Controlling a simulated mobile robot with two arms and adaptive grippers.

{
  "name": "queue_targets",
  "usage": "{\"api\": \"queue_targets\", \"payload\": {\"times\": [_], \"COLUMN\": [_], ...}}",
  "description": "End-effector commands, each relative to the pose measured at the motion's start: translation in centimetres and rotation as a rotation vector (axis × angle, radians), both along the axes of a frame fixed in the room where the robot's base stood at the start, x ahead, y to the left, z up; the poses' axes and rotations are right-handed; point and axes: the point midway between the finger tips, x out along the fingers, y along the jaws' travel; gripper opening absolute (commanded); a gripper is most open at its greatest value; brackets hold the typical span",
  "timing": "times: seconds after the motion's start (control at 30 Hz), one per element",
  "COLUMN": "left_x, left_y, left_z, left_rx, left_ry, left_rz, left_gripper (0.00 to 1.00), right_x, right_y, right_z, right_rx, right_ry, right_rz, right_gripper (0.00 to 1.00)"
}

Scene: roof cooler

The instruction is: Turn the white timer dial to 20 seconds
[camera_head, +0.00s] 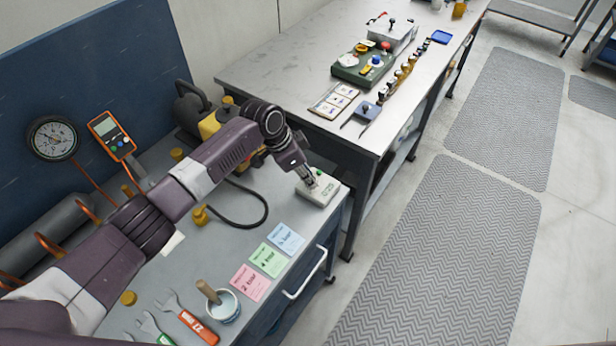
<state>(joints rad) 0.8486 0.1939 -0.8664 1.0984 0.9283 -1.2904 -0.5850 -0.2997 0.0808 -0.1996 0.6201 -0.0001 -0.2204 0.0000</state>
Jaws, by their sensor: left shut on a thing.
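A small pale timer box (326,194) sits near the right end of the blue-fronted bench. It has a green button on top and a grey display on its front, too small to read. My left gripper (310,181) reaches down onto the top of the box and is shut on the white timer dial, which the fingers mostly hide. The dial's setting cannot be read. My right gripper is not in view.
Pink, green and blue notes (268,260) lie in front of the box. A cup with a wooden handle (224,306) and open-ended wrenches (190,318) are nearer. A black hose (262,212) curves behind. A second workbench (262,78) stands beyond.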

Motion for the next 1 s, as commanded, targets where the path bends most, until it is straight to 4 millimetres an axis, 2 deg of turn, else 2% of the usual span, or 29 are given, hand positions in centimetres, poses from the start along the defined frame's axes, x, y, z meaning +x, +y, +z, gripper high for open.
{"api": "queue_targets", "payload": {"times": [0.4,0.43,0.6,0.87,1.0], "left_x": [0.10,0.11,0.09,0.04,-0.03], "left_y": [0.06,0.07,0.05,0.06,0.36], "left_z": [0.12,0.12,0.09,0.09,1.02], "left_rx": [0.001,0.001,0.001,0.001,-0.001], "left_ry": [-0.002,-0.002,-0.001,-0.001,-0.003], "left_rz": [-0.006,-0.006,-0.006,-0.006,-0.006], "left_gripper": [0.00,0.22,0.38,0.38,0.38], "right_x": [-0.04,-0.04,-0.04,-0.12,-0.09], "right_y": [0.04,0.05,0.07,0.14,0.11], "right_z": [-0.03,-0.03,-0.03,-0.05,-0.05], "right_rx": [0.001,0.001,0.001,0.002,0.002], "right_ry": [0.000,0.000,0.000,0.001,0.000], "right_rz": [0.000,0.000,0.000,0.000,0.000], "right_gripper": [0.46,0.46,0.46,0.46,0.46]}}
